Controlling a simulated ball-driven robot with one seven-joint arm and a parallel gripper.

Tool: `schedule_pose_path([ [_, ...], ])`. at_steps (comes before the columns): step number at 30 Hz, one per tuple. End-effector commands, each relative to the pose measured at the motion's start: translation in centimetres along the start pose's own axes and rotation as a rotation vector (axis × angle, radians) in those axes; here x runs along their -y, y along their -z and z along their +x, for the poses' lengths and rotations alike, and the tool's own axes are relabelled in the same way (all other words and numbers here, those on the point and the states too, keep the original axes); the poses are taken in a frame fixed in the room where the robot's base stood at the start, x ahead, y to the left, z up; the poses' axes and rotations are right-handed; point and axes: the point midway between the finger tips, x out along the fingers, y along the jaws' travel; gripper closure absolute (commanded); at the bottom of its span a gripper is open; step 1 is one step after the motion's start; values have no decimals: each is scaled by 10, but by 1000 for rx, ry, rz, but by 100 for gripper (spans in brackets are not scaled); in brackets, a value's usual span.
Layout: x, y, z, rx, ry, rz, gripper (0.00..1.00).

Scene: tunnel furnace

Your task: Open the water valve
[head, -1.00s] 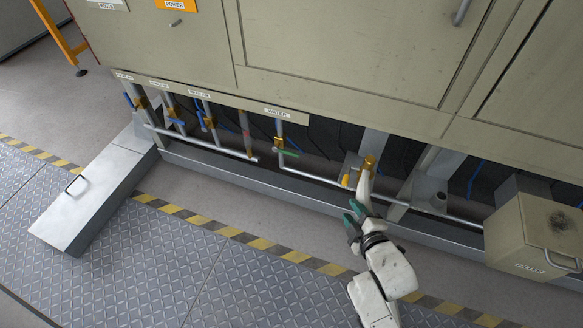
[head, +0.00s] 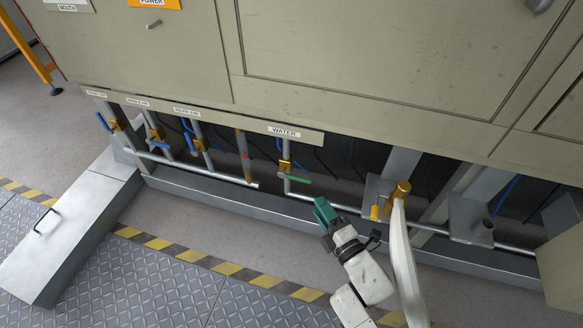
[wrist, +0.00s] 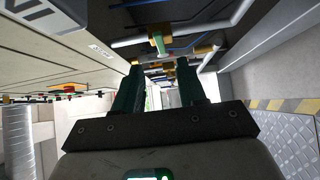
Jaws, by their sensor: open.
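The water valve (head: 285,165) is a brass body on a vertical grey pipe under the WATER label (head: 283,131). Its green handle (head: 293,180) sticks out to the right, roughly along the horizontal pipe below and across the vertical one. My gripper (head: 322,205), with dark green fingers, is to the right of the handle and lower in the head view, apart from it. In the wrist view, my gripper (wrist: 157,75) is open with nothing between the fingers. A brass valve with a green handle (wrist: 159,45) shows ahead of the fingertips there.
Several blue-handled valves (head: 160,145) stand to the left. A brass fitting (head: 402,190) with a pale hose (head: 403,260) is right of my gripper. A low metal sill (head: 220,198) runs along the furnace bottom. A metal cover (head: 70,235) lies at left.

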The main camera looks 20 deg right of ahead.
Motion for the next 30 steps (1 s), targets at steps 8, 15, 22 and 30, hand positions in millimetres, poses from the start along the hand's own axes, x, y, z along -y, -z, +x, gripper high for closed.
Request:
schedule_pose_path([
  [8, 1, 1, 24, -3, -5, -2, 60],
  [15, 2, 1, 68, -1, -3, -1, 60],
  [22, 1, 0, 98, -1, -2, -1, 60],
  [30, 0, 0, 108, -1, -1, -1, 60],
])
